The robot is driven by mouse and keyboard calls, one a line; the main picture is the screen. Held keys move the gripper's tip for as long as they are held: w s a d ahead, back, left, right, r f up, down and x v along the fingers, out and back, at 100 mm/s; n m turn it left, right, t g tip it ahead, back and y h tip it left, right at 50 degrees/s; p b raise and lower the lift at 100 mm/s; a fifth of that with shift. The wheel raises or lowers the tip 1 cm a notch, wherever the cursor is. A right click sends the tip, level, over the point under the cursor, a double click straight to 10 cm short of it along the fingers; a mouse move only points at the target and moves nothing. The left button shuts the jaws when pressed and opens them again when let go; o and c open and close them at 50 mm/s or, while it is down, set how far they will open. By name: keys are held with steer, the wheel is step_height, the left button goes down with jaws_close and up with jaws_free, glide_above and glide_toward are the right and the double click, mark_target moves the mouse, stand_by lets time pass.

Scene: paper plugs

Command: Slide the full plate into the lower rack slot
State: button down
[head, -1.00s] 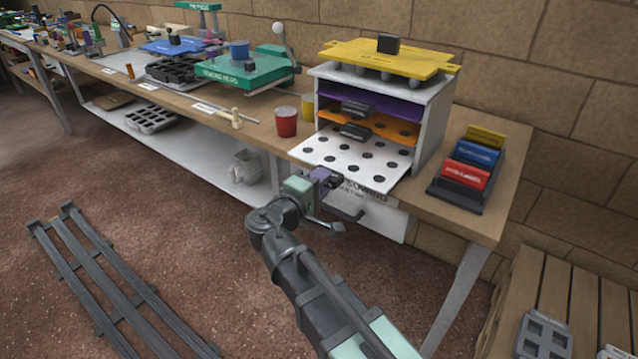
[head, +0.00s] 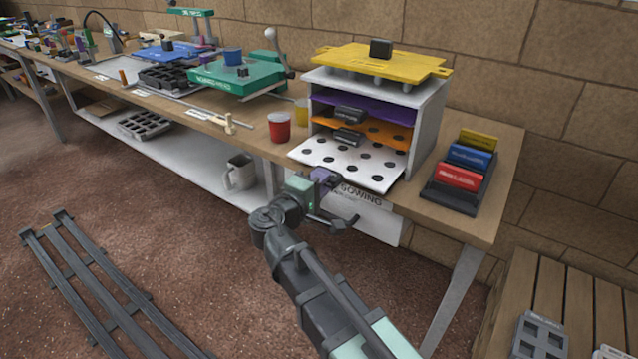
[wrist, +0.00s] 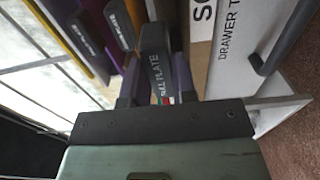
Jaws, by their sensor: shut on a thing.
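The full plate is the white plate with dark round spots (head: 345,154) in the head view. It lies level, partly inside the lowest opening of the grey-white rack (head: 428,130), and its front part sticks out over the bench edge. My gripper (head: 325,178) is at the plate's front edge. In the wrist view its purple fingers (wrist: 156,92) are shut on the dark handle marked "FULL PLATE" (wrist: 155,58). The handle is mostly hidden behind my gripper in the head view.
Above it sit an orange plate (head: 388,134) and a purple plate (head: 370,108) with dark handles. A yellow plate (head: 345,56) tops the rack. A red cup (head: 279,126) stands left; a stand of coloured blocks (head: 450,195) stands right. A drawer handle (wrist: 285,38) is close by.

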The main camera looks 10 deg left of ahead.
mark_target(343, 162)
steer(key=shift+x, duration=4.8)
steer(key=c, duration=0.8)
jaws_free()
steer(key=shift+c, duration=0.2)
steer(key=shift+v, duration=2.8)
steer(key=v, duration=1)
steer(key=shift+s+a, duration=0.2)
steer(key=shift+s, duration=0.2)
